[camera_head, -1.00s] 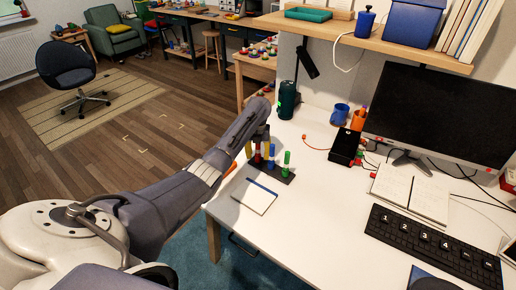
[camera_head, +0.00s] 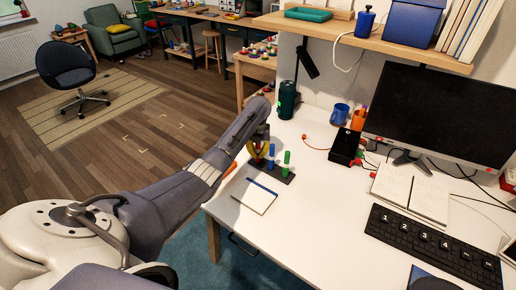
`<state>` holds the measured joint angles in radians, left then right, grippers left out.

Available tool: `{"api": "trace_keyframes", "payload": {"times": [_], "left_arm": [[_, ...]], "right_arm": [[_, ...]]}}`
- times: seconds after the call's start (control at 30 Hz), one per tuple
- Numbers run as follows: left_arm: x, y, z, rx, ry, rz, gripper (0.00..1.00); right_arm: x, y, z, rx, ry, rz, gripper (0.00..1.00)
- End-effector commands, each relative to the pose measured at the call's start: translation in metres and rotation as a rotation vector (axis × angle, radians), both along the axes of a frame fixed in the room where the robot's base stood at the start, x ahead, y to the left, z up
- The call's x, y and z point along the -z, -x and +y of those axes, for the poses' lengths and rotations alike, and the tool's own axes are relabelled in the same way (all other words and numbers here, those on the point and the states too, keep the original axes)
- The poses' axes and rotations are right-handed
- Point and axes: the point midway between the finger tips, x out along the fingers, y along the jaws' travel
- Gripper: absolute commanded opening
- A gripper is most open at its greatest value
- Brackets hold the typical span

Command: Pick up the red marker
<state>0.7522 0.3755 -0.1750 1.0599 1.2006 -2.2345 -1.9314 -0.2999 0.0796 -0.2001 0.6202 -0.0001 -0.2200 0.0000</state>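A dark marker stand (camera_head: 279,172) sits near the left edge of the white table, with upright markers in it. The blue marker (camera_head: 271,152) and green marker (camera_head: 287,160) show clearly. The red marker (camera_head: 262,150) is at the stand's left end, partly hidden behind my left gripper (camera_head: 259,150). That gripper points down over the left end of the stand, right at the red marker, with yellow beside the red. The fingers are small and dark, so their grip on the marker is unclear. My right gripper is not in view.
A white notepad (camera_head: 254,196) lies just in front of the stand. The table's middle is clear.

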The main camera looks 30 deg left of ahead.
Motion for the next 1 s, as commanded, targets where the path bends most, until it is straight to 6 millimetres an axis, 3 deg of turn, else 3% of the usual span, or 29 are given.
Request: {"api": "trace_keyframes", "payload": {"times": [0.27, 0.47, 0.67, 1.0], "left_arm": [[0.002, 0.002, -0.001, 0.001, 0.002, 0.006, 0.00], [-0.012, 0.001, -0.001, 0.001, 0.002, 0.004, 0.00], [-0.041, 0.000, 0.000, 0.001, 0.001, 0.000, 0.00], [-0.110, 0.000, 0.001, 0.002, -0.002, 0.000, 0.00]], "right_arm": [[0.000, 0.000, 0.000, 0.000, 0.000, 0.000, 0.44], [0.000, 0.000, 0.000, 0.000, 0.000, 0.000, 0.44], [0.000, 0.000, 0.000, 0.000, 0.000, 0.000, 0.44], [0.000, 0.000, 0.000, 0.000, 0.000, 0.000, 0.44]]}}
